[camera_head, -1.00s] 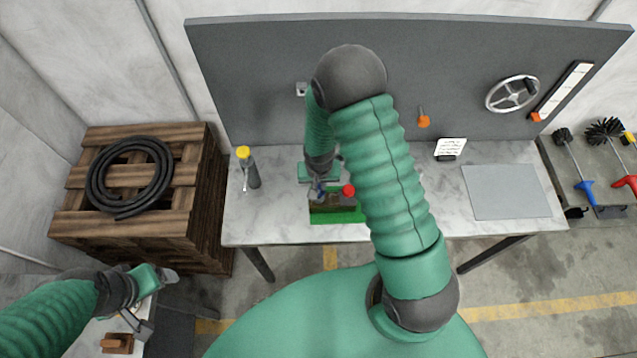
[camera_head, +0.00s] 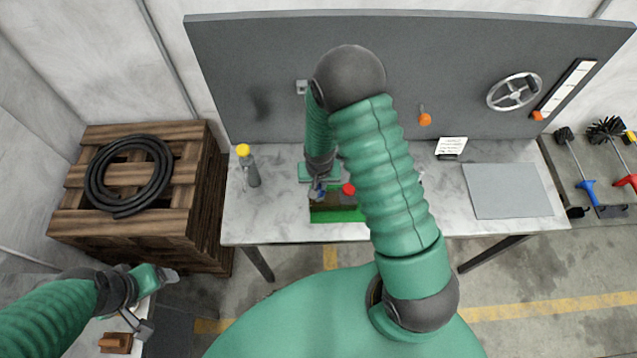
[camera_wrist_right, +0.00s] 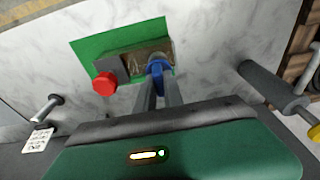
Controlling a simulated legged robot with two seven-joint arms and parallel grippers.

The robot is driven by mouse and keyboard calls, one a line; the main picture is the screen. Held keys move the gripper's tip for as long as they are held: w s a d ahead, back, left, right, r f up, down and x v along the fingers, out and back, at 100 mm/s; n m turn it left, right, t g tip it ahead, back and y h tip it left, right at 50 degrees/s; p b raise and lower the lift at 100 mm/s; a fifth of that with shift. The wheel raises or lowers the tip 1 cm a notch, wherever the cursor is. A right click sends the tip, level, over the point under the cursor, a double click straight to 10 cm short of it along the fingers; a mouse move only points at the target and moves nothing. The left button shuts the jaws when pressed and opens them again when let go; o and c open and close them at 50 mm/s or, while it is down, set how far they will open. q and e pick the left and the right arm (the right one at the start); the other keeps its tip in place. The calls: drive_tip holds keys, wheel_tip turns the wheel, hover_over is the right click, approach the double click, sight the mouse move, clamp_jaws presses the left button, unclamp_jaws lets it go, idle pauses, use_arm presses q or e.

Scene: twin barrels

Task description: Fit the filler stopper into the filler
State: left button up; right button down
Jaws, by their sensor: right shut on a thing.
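A brown box with a grey end (camera_wrist_right: 145,60) rests on a green mat (camera_wrist_right: 165,33) in the right wrist view. A red round cap (camera_wrist_right: 104,83) sticks out at its grey end; it also shows in the head view (camera_head: 348,189). My right gripper (camera_wrist_right: 160,82) is shut on a blue piece (camera_wrist_right: 157,67), which looks like the filler stopper. The blue piece is at the box's end away from the red cap. Whether it sits inside an opening is hidden. In the head view my right gripper (camera_head: 318,189) is over the box's left end. My left gripper (camera_head: 160,276) is at lower left, away from the bench.
The marble bench (camera_head: 285,225) has clear room left of the mat. A grey bottle with a yellow top (camera_head: 250,168) stands at left. A grey plate (camera_head: 507,191) lies at right, and a white note (camera_head: 450,147) stands by the back panel (camera_head: 250,70).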

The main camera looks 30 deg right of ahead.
drive_tip(key=shift+f+b, duration=0.55)
drive_tip(key=shift+f, duration=0.25)
drive_tip(key=c, duration=1.4)
unclamp_jaws()
drive_tip(key=shift+o, duration=0.2)
drive_tip(key=shift+r, duration=0.15)
wheel_tip(320, 180, up, 16)
drive_tip(key=s+a+b, duration=0.1)
drive_tip(key=s+b, duration=0.1)
drive_tip(key=shift+a+r, duration=0.15)
